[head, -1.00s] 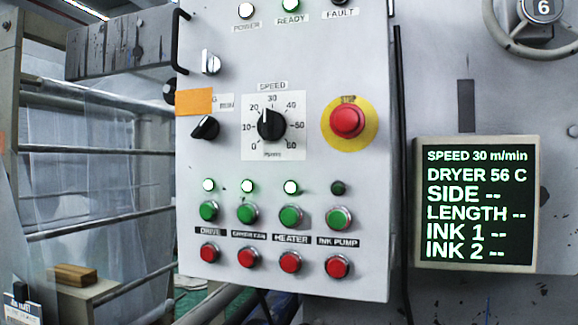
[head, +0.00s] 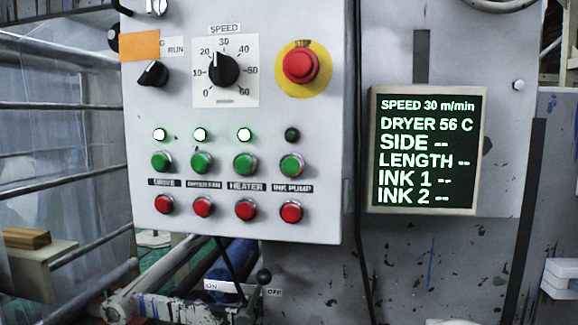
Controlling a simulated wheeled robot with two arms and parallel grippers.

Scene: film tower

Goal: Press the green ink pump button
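The green ink pump button (head: 291,166) is at the right end of the row of green buttons on the grey control panel (head: 180,105). Its label, INK PUMP (head: 292,188), is below it, with a red button (head: 291,212) under the label. The small lamp (head: 292,135) above it is dark. The lamps over the drive, dryer fan and heater columns are lit. Neither of my grippers shows in the head view.
A red stop button (head: 300,64) on a yellow disc sits above the ink pump column. A display screen (head: 427,150) is to the panel's right, reading SPEED 30 m/min and DRYER 56 C. A black cable (head: 362,250) hangs between them. A wooden block (head: 27,238) lies at left.

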